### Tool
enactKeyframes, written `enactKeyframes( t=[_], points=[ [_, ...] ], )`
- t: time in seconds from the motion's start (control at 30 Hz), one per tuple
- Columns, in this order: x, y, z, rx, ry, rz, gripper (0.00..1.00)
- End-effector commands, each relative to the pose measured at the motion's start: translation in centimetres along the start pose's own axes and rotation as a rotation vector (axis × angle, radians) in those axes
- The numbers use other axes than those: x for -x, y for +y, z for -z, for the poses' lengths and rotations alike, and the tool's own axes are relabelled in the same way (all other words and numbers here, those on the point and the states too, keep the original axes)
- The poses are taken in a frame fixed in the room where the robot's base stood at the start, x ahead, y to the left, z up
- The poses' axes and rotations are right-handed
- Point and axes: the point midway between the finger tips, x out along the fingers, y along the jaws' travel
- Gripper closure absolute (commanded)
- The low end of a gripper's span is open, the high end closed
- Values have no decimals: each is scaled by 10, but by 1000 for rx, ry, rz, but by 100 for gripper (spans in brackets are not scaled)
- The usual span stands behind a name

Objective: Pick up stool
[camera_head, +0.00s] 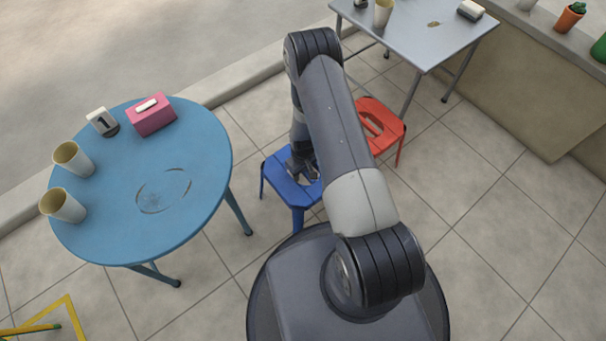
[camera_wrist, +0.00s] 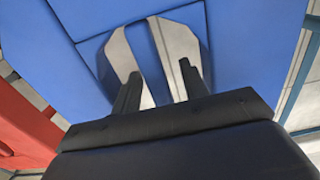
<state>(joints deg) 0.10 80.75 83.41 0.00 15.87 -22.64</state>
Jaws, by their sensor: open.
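A blue stool (camera_head: 287,186) stands on the tiled floor between the blue round table and a red stool. My gripper (camera_head: 302,168) is over the blue stool's seat, partly hidden by my arm in the head view. In the wrist view the blue seat (camera_wrist: 255,50) fills most of the picture, with a two-slot hand hole split by a blue bar (camera_wrist: 155,55). My gripper (camera_wrist: 160,88) is open, its two fingers on either side of that bar, over the slots. I cannot tell how deep the fingertips are. A red stool (camera_head: 382,128) stands behind, partly hidden by my arm.
The blue round table (camera_head: 130,225) at left holds two cups (camera_head: 72,160), a pink tissue box (camera_head: 151,115) and a number block. A grey table (camera_head: 430,40) stands at the back near a low wall. A yellow stool (camera_head: 45,325) is at bottom left. Floor at right is clear.

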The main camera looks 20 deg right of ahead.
Motion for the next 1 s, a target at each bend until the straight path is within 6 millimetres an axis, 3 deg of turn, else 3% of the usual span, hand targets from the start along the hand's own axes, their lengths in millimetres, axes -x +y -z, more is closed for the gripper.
enactKeyframes(
  t=[0.07,0.27,0.77,1.0],
  points=[
    [-8,0,0,0,0,0,58],
    [-7,0,0,-1,1,0,58],
    [-7,0,0,-1,0,0,98],
    [-7,0,0,-1,0,0,100]
  ],
)
